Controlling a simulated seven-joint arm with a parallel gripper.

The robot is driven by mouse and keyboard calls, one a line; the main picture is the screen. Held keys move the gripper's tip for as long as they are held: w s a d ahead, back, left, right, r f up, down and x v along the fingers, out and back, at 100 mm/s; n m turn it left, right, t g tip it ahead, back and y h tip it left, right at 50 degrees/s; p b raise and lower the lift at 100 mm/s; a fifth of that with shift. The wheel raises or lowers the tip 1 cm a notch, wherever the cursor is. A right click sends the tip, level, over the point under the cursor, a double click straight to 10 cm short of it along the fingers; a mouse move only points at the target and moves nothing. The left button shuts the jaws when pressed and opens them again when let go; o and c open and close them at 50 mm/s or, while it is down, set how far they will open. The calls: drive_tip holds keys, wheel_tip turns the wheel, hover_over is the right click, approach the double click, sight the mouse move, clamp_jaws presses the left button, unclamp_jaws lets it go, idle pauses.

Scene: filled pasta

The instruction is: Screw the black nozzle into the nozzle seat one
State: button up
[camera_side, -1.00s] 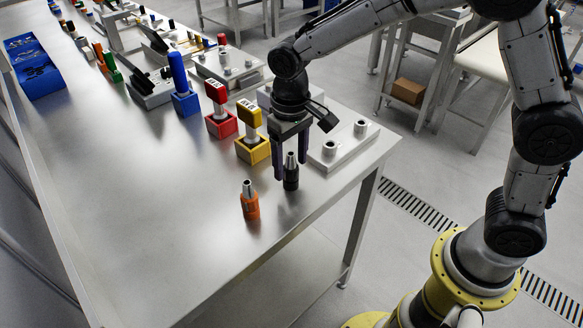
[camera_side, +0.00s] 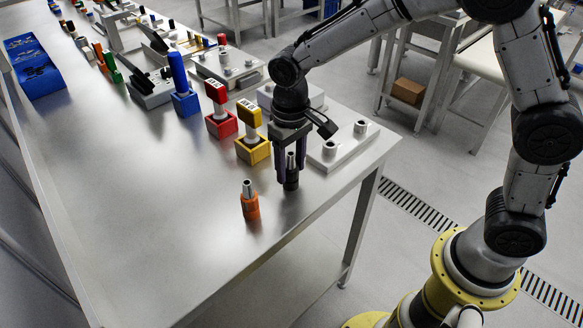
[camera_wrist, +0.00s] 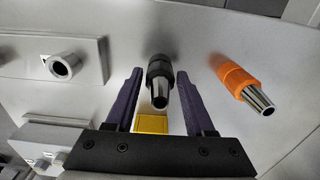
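The black nozzle (camera_side: 291,180) stands upright on the table near its front right edge, with a silver tip. My gripper (camera_side: 290,173) is lowered around it from above. In the wrist view the black nozzle (camera_wrist: 158,72) is between the two purple fingers of my gripper (camera_wrist: 161,76), with a gap visible on each side, so the gripper is open. Two round metal seats (camera_side: 330,147) stand on a light plate (camera_side: 345,147) to the right. One seat (camera_wrist: 62,67) shows in the wrist view; which one is seat one I cannot tell.
An orange nozzle (camera_side: 250,203) stands left of the black one. Yellow (camera_side: 254,150), red (camera_side: 222,124) and blue (camera_side: 186,103) holders with upright tools stand behind. The table surface at left front is clear.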

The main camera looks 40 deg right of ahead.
sight(292, 154)
clamp_jaws()
drive_tip(key=shift+r, duration=0.75)
idle(0.9)
drive_tip(key=shift+r, duration=2.3)
drive_tip(key=shift+s, duration=0.1)
drive_tip(key=shift+d+r, duration=0.35)
drive_tip(key=d+r+m, duration=0.2)
drive_tip(key=d+m, duration=0.1)
drive_tip(key=d, duration=0.9)
drive_tip(key=d+r+m, duration=0.2)
drive_tip(key=d+m, duration=0.1)
drive_tip(key=d, duration=0.9)
